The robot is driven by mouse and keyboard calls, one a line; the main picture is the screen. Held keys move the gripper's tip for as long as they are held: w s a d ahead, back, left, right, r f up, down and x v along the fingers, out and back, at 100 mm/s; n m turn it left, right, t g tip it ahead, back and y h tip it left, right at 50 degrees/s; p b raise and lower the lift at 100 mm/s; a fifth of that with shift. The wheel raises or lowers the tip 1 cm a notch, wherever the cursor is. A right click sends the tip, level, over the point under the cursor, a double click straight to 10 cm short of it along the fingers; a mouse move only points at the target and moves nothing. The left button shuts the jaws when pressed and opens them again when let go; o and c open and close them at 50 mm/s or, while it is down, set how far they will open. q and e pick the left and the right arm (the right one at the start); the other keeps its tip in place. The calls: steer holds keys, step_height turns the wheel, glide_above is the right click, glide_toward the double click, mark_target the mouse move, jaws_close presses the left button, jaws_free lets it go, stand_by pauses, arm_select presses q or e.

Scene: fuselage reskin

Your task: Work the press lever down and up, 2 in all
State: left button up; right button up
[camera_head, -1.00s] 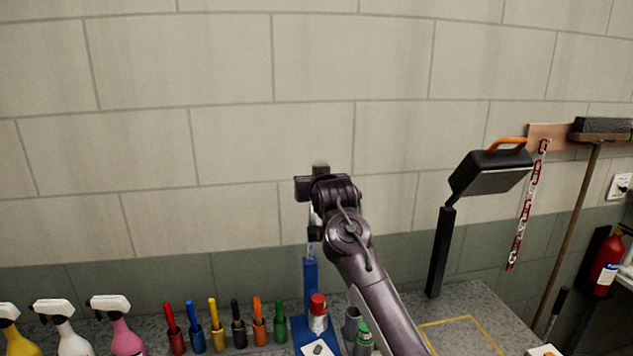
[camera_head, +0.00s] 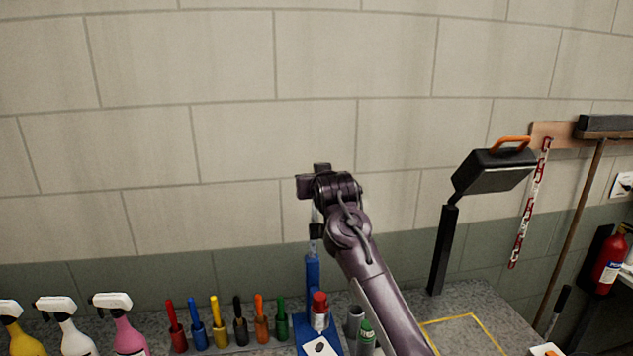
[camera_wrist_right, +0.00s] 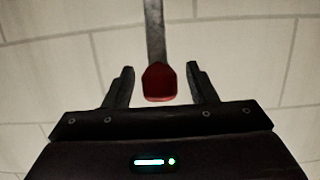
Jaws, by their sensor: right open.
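The blue press (camera_head: 313,277) stands on the bench below my right arm in the head view. Its base is at the bottom edge of the picture, and its upper part is hidden behind my arm. In the right wrist view the lever is a grey bar (camera_wrist_right: 155,30) with a red grip (camera_wrist_right: 159,82) at its end. My right gripper (camera_wrist_right: 161,78) is open, with the red grip between its two fingers and gaps on both sides. In the head view my right gripper (camera_head: 314,182) is raised in front of the wall, its fingers hard to make out. My left gripper is not in view.
Several coloured markers (camera_head: 240,325) stand in a row left of the press, with spray bottles (camera_head: 126,335) farther left. A red-capped bottle (camera_head: 319,312) and a green-capped one (camera_head: 366,335) stand near the press. A black work lamp (camera_head: 490,172) rises at the right.

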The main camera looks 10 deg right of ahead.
steer(key=shift+s+r+b, duration=0.1)
steer(key=shift+s+b, duration=0.4)
steer(key=shift+s, duration=0.1)
steer(key=b+v, duration=0.3)
steer(key=v, duration=0.3)
steer(key=shift+s, duration=0.25)
